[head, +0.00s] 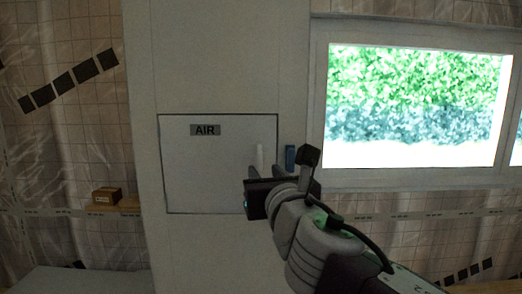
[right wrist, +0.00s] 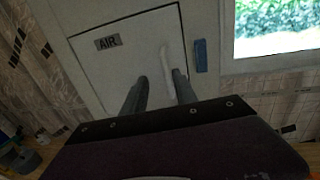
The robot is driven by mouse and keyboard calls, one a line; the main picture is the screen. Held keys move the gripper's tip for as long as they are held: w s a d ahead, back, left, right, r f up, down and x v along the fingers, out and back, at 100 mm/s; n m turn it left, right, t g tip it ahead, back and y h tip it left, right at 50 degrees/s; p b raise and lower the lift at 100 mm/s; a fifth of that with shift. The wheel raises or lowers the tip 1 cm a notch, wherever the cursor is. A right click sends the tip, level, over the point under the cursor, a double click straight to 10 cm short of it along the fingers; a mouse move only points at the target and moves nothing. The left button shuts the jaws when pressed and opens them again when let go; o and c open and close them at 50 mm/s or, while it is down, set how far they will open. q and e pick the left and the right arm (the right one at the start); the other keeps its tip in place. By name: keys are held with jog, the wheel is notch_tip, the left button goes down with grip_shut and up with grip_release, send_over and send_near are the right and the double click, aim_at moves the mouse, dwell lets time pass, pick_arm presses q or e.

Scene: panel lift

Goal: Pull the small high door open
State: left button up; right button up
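The small high door (head: 205,165) is a pale square panel with a dark outline and an "AIR" label (head: 205,130). It looks flush with the pale wall column. A white upright handle (head: 259,157) stands near its right edge; the right wrist view shows the handle (right wrist: 167,62) too. My right gripper (head: 266,172) is in front of the door's right edge, its two fingers apart. In the right wrist view the open gripper (right wrist: 160,80) has the handle's lower part between its fingers, closer to the right one. Contact cannot be told. My left gripper is not in view.
A small blue block (head: 290,157) is on the column just right of the door; it also shows in the right wrist view (right wrist: 200,55). A bright window (head: 415,105) is at the right. A small brown box (head: 106,196) sits on a ledge at the left.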

aim_at(260, 163)
jog(key=w, duration=0.3)
jog(key=w+p, duration=0.1)
jog(key=w, duration=0.2)
jog(key=w+a+p, duration=0.1)
jog(key=w, duration=0.2)
jog(key=shift+f, duration=0.2)
jog(key=shift+w+a, duration=0.15)
jog(key=shift+w, duration=0.1)
jog(key=shift+c, duration=0.3)
jog(key=shift+d, duration=0.25)
jog(key=c, duration=0.5)
jog(key=shift+a, duration=0.15)
grip_shut()
